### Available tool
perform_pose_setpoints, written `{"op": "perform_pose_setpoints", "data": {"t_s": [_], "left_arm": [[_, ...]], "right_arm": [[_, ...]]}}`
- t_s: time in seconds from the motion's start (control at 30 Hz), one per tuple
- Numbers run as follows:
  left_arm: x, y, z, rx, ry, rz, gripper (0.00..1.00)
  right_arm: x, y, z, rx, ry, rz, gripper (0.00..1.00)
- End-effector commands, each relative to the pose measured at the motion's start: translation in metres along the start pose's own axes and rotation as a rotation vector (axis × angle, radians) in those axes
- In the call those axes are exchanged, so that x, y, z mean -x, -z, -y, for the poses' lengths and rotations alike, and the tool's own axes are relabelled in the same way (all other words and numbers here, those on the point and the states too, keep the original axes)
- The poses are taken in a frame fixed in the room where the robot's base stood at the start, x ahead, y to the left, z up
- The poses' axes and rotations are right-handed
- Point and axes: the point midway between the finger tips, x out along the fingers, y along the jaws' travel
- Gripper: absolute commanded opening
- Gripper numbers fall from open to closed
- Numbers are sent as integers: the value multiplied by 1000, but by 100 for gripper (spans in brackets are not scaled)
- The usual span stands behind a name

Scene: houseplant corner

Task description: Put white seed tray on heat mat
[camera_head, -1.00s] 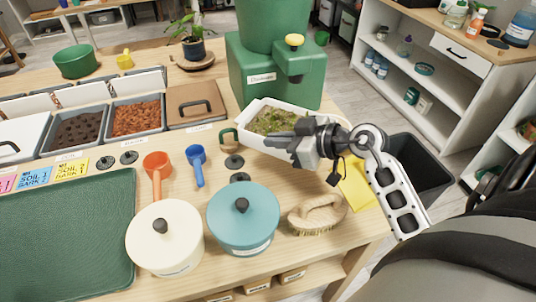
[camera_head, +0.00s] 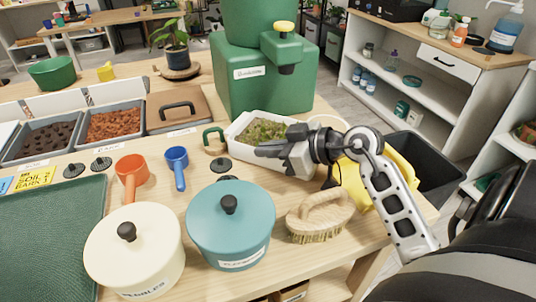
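The white seed tray (camera_head: 233,137) stands on the wooden table, filled with green and brown growth. It sits in front of the green water container. My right gripper (camera_head: 263,150) reaches in from the right, with its dark fingers over the tray's right part, side-on to the view. I cannot tell whether the fingers are open or shut, or whether they touch the tray. The gripper and wrist hide part of the tray. A dark green mat (camera_head: 45,235) lies bare at the left front; I cannot tell whether it is the heat mat. My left gripper is out of view.
A teal pot (camera_head: 232,240), a cream pot (camera_head: 135,265) and a wooden brush (camera_head: 318,222) stand along the front. Blue (camera_head: 176,165) and orange (camera_head: 131,170) scoops lie left of the tray. A green water container (camera_head: 255,90) stands behind it. A yellow item (camera_head: 360,192) lies under my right arm.

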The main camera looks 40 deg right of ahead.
Motion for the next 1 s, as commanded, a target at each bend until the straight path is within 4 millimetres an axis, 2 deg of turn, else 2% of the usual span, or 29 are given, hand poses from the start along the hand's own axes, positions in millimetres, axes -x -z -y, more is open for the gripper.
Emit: {"op": "perform_pose_setpoints", "data": {"t_s": [0.23, 0.33, 0.67, 0.83, 1.0], "left_arm": [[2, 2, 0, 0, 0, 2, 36], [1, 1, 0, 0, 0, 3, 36], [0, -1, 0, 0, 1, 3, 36], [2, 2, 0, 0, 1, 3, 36], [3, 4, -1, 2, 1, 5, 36]], "right_arm": [[0, 0, 0, 1, -1, -3, 0], [-1, -2, 0, 0, 0, 0, 26], [0, 0, 0, 2, 0, -1, 26], [21, 0, -1, -1, -2, 2, 26], [58, 1, 0, 0, -2, 4, 26]]}}
